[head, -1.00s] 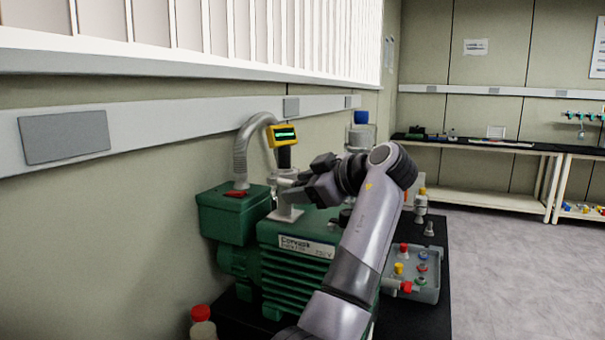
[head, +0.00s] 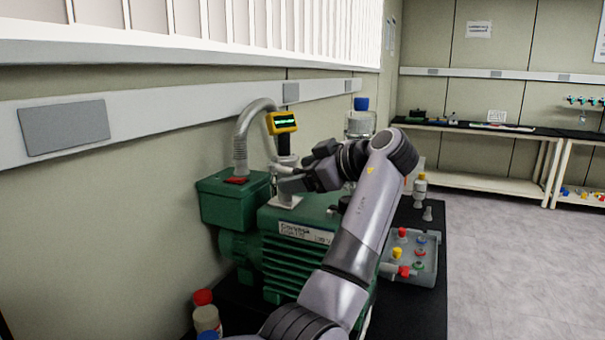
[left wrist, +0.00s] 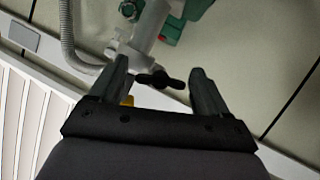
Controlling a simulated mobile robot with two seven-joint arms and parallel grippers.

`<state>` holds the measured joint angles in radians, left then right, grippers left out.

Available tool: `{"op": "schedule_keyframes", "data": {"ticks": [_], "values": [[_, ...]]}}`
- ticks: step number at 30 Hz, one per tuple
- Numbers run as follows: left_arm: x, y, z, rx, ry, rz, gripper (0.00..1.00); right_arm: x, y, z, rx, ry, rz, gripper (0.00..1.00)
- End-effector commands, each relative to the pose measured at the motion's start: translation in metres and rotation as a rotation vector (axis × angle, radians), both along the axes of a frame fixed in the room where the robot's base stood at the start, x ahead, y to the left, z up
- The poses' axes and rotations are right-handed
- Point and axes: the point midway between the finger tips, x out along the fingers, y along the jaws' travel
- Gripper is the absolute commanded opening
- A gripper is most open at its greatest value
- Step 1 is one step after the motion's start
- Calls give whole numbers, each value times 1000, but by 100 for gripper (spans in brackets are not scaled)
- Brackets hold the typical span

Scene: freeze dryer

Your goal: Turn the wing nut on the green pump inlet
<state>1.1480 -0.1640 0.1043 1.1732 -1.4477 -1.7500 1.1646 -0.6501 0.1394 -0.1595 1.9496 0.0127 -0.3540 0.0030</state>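The green pump (head: 285,262) stands on a black bench top against the wall. A grey flange and pipe (head: 285,200) rise from its top, below a yellow gauge (head: 283,122). In the left wrist view the dark wing nut (left wrist: 161,80) sits beside the pale pipe fitting (left wrist: 125,52). My left gripper (left wrist: 160,82) is open, with one finger on each side of the wing nut and small gaps visible. In the head view my left gripper (head: 281,176) reaches the pipe from the right, and the wing nut cannot be made out there. My right gripper is not in view.
A ribbed grey hose (head: 241,140) arches behind the gripper. A large blue-capped bottle (head: 361,122) stands behind my forearm. A grey tray (head: 427,268) with coloured caps lies right of the pump. A red-capped bottle (head: 206,318) stands at front left.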

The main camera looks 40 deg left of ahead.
Motion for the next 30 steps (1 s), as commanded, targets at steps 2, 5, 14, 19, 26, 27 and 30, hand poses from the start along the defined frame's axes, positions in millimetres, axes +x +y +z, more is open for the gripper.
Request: {"op": "schedule_keyframes", "data": {"ticks": [2,5,14,19,26,27,30], "values": [[0,0,0,0,0,1,77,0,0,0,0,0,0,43],[0,-2,0,-1,0,0,77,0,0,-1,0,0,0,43],[-2,-41,15,-1,-1,-2,77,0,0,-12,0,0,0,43],[-3,-61,23,0,0,-1,77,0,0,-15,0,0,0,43],[-4,-67,26,0,-1,1,77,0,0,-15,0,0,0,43],[-4,-67,26,0,0,1,77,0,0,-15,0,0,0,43],[-4,-67,26,0,0,0,70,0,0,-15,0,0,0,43]]}}
